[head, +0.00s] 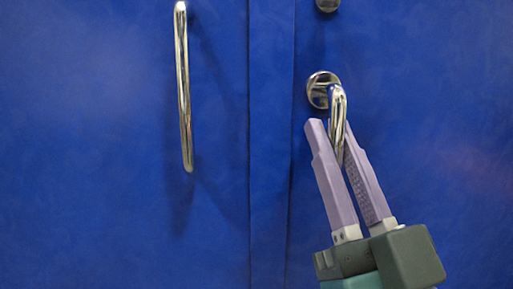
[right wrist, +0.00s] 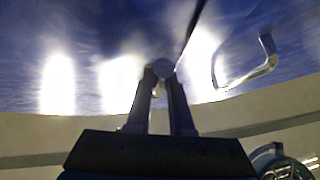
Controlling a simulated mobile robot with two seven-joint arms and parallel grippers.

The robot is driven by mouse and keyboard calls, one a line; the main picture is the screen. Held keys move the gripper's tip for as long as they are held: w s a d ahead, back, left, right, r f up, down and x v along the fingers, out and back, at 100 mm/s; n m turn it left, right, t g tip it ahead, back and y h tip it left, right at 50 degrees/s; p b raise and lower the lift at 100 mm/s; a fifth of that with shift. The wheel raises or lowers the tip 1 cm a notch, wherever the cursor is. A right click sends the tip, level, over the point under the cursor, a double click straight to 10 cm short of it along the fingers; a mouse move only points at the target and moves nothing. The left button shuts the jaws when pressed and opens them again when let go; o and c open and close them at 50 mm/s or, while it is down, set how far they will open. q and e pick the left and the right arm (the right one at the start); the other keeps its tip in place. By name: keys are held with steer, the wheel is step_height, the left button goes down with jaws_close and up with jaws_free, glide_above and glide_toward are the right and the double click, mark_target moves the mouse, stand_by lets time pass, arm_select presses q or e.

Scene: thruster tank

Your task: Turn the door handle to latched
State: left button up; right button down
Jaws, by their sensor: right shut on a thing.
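The shiny metal door handle (head: 338,108) is a lever on a round base (head: 322,90) on the right blue door. The lever points down from its base. My right gripper (head: 330,138) reaches up from the lower right, with its two pale purple fingers on either side of the lever's lower part, shut on it. In the right wrist view the fingers (right wrist: 161,88) close around the rounded end of the handle (right wrist: 163,68). The lower part of the lever is partly hidden by the fingers. My left gripper is not in view.
A long upright metal pull bar (head: 184,95) is on the left blue door (head: 90,140). A vertical seam strip (head: 271,150) runs between the doors. Another round metal fitting (head: 327,4) is at the top edge. The space left of the gripper is clear.

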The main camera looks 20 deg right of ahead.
stand_by(0.3)
steer(key=c, duration=0.8)
jaws_free()
steer(key=b+v, duration=0.2)
steer(key=v, duration=0.8)
